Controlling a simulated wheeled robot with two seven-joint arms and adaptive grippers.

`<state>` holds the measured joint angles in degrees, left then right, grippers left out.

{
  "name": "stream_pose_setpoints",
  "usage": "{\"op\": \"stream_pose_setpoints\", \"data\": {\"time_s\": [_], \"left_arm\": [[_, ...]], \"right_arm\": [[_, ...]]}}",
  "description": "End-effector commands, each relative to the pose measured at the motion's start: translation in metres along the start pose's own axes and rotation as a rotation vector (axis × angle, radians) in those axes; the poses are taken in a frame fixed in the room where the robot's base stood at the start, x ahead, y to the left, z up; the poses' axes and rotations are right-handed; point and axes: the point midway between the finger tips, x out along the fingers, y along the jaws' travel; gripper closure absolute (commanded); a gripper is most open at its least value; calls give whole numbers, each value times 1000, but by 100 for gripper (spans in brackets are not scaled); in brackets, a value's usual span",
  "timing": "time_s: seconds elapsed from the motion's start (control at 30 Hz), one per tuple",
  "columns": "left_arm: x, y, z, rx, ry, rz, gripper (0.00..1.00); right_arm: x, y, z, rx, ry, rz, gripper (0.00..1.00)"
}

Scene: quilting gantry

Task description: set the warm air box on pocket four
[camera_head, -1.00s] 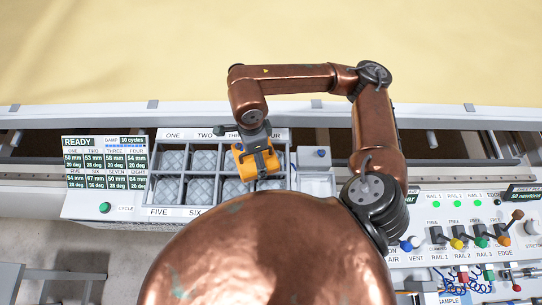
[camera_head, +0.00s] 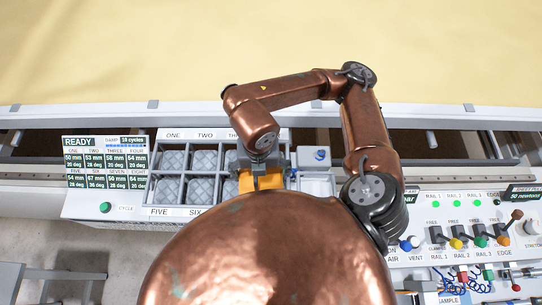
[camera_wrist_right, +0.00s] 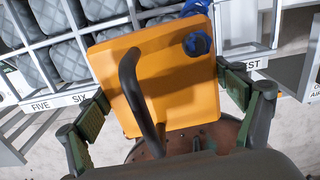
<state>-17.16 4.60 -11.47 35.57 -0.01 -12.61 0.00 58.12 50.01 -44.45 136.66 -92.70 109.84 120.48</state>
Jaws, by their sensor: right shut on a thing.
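The warm air box (camera_head: 262,182) is an orange block with a dark curved handle and a blue fitting. It also shows in the right wrist view (camera_wrist_right: 180,85). My right gripper (camera_head: 258,166) is shut on it, its two fingers on either side of it in the wrist view (camera_wrist_right: 166,98). The box is over the front right of the pocket rack (camera_head: 165,204), over its front edge in the wrist view. The label of pocket four and much of the right-hand pockets are hidden behind my right wrist and the box. My left gripper is not in view.
Grey quilted pads (camera_head: 204,160) lie in the left pockets. A pale tray with a blue knob (camera_head: 320,155) stands right of the rack. A READY screen (camera_head: 105,160) is at left; levers (camera_head: 480,236) are at right. Yellow cloth (camera_head: 270,50) spans the back.

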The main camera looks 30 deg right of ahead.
Motion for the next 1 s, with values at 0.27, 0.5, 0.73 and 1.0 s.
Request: {"op": "stream_pose_setpoints", "data": {"time_s": [0.27,0.5,0.73,1.0], "left_arm": [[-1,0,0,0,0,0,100],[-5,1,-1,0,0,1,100],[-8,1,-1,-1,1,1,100],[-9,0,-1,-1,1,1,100]], "right_arm": [[12,-9,27,67,0,-4,55],[36,-22,81,64,0,-3,55],[74,-30,114,58,1,-2,55],[91,-33,129,54,0,0,55]]}}
